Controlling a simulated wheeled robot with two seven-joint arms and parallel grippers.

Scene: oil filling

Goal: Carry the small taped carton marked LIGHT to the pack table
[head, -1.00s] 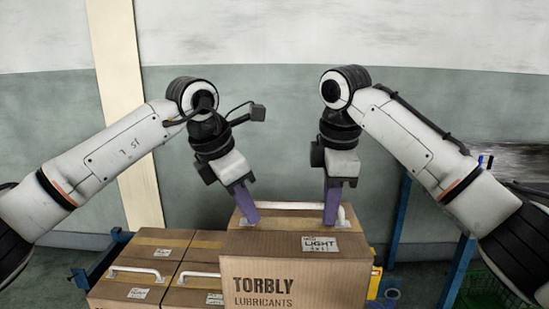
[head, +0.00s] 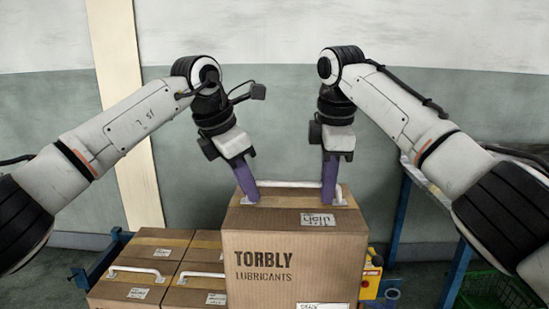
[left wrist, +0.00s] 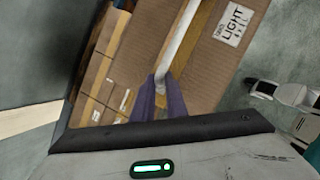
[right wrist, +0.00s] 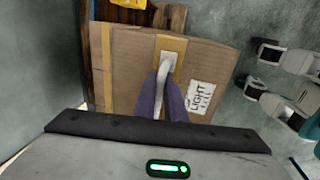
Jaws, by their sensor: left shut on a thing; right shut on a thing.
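The taped carton marked LIGHT (head: 290,250) is brown, printed TORBLY LUBRICANTS, with a white handle (head: 286,184) across its top. Its LIGHT label (head: 317,220) also shows in the left wrist view (left wrist: 234,24) and the right wrist view (right wrist: 200,97). My left gripper (head: 252,197) is shut on the left end of the handle. My right gripper (head: 329,199) is shut on the right end. The carton is upright and stands higher than the cartons beside it. Its underside is hidden in the head view. The pack table cannot be made out.
Several similar cartons with white handles (head: 140,272) stand at the left on a blue-framed stand (head: 100,262). A yellow device (head: 371,275) is right of the carton. A green basket (head: 497,290) sits at the lower right, near a blue post (head: 456,272). A wall closes the back.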

